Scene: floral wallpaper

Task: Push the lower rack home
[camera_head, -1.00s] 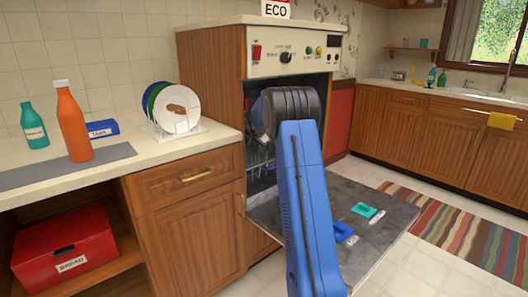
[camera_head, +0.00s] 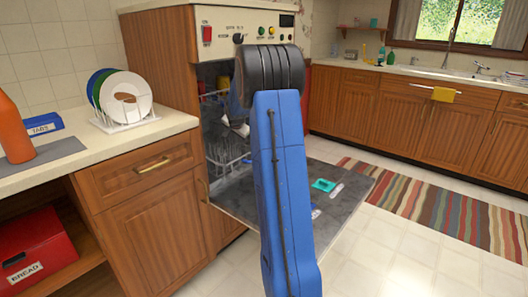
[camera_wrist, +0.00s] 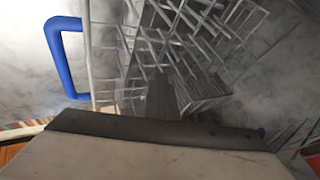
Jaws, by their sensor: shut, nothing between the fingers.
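The lower rack (camera_head: 226,157) is a pale wire rack low in the open dishwasher, partly hidden behind my blue arm. In the wrist view the wire rack (camera_wrist: 195,50) fills the middle, with a blue U-shaped handle (camera_wrist: 53,58) at its left. My gripper (camera_wrist: 165,100) shows there as a dark, narrow shape over the wires and is shut and empty; whether it touches the rack is unclear. In the head view the fingertips are hidden by my arm. The dishwasher door (camera_head: 260,195) is folded down.
A teal item (camera_head: 323,185), a white item (camera_head: 337,191) and a blue item lie on the door. The counter at left bears a plate rack (camera_head: 125,122) and an orange bottle (camera_head: 12,130). A striped rug (camera_head: 430,205) lies at right on open floor.

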